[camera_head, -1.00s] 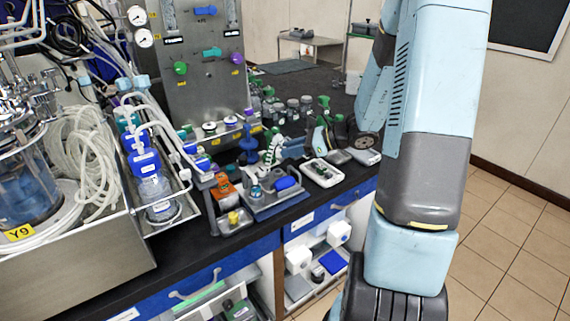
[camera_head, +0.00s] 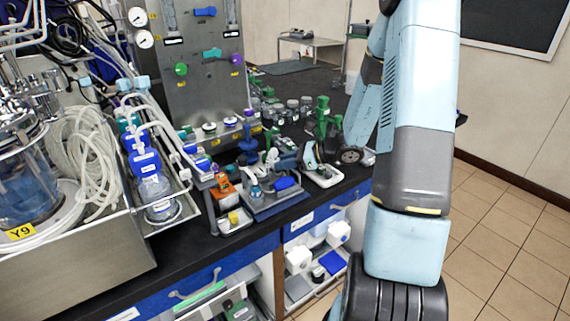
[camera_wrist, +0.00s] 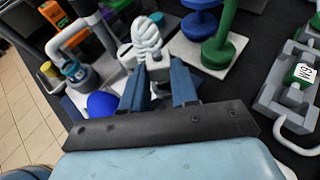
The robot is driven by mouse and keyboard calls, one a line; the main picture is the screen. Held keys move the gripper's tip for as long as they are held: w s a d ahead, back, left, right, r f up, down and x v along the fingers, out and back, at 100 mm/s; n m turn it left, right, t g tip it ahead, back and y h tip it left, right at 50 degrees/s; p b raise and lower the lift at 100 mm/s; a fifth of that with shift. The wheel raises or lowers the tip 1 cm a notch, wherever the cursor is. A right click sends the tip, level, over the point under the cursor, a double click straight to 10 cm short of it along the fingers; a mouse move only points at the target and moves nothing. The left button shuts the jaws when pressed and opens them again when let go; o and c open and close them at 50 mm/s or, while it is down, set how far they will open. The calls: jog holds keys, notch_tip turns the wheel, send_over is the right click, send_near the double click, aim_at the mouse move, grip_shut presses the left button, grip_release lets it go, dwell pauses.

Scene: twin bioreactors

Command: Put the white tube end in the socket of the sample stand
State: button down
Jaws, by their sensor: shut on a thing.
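My gripper (camera_wrist: 160,80) has its two blue fingers shut on the white tube end (camera_wrist: 155,68), with a white ribbed part (camera_wrist: 147,35) beyond the fingertips. In the head view, the white ribbed part (camera_head: 271,156) shows above the rear of the blue-grey sample stand (camera_head: 272,203). The stand carries a small bottle with a blue-teal collar (camera_wrist: 76,70), a bent grey pipe (camera_wrist: 68,32) and a blue rounded part (camera_wrist: 103,105), which is left of my fingers in the wrist view. I cannot make out the socket, nor whether the tube end touches the stand.
A green post (camera_wrist: 222,40) and a blue post (camera_wrist: 200,18) stand close beyond my gripper. A grey rack with a labelled green vial (camera_wrist: 302,73) is at the right in the wrist view. A white tray with a yellow piece (camera_head: 234,217) sits left of the stand.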

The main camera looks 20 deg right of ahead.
jog(key=c, duration=0.9)
grip_release()
jog(key=shift+s+d+f, duration=0.1)
jog(key=shift+s+f, duration=0.15)
jog(key=shift+f, duration=0.35)
jog(key=shift+o, duration=0.2)
jog(key=shift+d, duration=0.15)
jog(key=v, duration=1.1)
jog(key=shift+d+r, duration=0.25)
jog(key=shift+r, duration=0.2)
jog(key=s+a+r+n+g+h, duration=0.5)
jog(key=s+a+r+n, duration=0.5)
jog(key=n, duration=0.2)
jog(key=s+r+n+t+h, duration=0.4)
jog(key=s+r+n+h, duration=0.2)
jog(key=s+r+n, duration=0.5)
jog(key=shift+s+n+h, duration=0.3)
jog(key=shift+s+h, duration=0.1)
jog(key=shift+s, duration=0.5)
